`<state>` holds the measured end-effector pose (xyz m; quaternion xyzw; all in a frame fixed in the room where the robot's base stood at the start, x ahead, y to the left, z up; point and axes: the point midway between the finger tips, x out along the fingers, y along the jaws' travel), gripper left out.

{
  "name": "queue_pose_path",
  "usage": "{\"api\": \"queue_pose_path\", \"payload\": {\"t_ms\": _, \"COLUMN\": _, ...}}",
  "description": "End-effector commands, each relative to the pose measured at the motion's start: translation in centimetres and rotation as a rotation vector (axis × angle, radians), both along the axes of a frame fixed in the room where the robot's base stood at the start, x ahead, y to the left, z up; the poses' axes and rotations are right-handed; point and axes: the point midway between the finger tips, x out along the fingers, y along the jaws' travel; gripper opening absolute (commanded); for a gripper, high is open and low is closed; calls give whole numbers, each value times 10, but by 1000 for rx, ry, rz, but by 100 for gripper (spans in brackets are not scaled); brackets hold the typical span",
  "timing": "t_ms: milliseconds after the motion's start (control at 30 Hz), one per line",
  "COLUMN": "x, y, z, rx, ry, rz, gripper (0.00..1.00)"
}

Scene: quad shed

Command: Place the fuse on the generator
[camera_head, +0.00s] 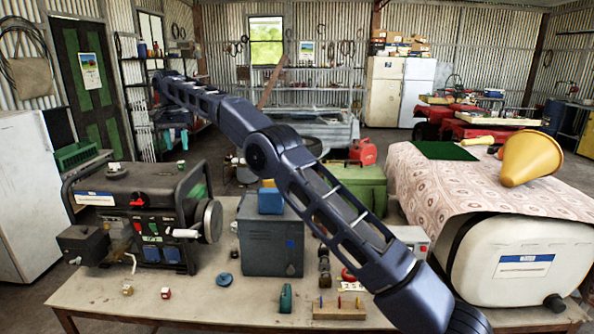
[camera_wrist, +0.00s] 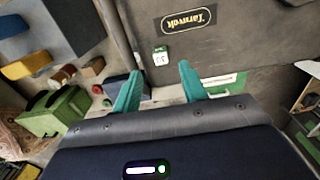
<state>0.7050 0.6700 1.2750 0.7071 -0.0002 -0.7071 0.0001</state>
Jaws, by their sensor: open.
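The generator (camera_head: 140,215) is a dark boxy machine with a tubular frame, sockets and a round wheel-like part, at the left of the bench. I cannot surely tell which thing is the fuse. Small pieces lie on the bench: a red-and-white one (camera_head: 165,293), a yellowish one (camera_head: 127,290) and an upright teal one (camera_head: 285,298). My gripper (camera_wrist: 160,85) is open, its two teal fingers apart with nothing held between them. In the wrist view it faces a dark grey surface (camera_wrist: 240,50) with an upside-down label. In the head view I cannot make out the gripper.
A grey box (camera_head: 270,240) with a blue block on top stands mid-bench. A green chest (camera_head: 357,188) with a red can (camera_head: 363,152) is behind. A white tank (camera_head: 520,260) and a cloth with a yellow funnel (camera_head: 530,157) are right. The bench's front left (camera_head: 90,297) is fairly clear.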

Motion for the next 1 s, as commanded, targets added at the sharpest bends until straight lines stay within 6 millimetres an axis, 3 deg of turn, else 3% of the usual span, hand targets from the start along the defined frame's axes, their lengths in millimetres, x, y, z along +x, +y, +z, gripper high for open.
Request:
{"api": "queue_pose_path", "payload": {"t_ms": 167, "x": 4, "y": -6, "z": 5, "rx": 3, "ry": -3, "rz": -2, "gripper": 43}}
{"api": "queue_pose_path", "payload": {"t_ms": 333, "x": 23, "y": -45, "z": 31, "rx": 16, "ry": -15, "rz": -4, "gripper": 43}}
{"api": "queue_pose_path", "payload": {"t_ms": 700, "x": 56, "y": -187, "z": 100, "rx": 53, "ry": -64, "rz": 0, "gripper": 43}}
{"api": "queue_pose_path", "payload": {"t_ms": 1000, "x": 50, "y": -310, "z": 135, "rx": 74, "ry": -111, "rz": 1, "gripper": 43}}
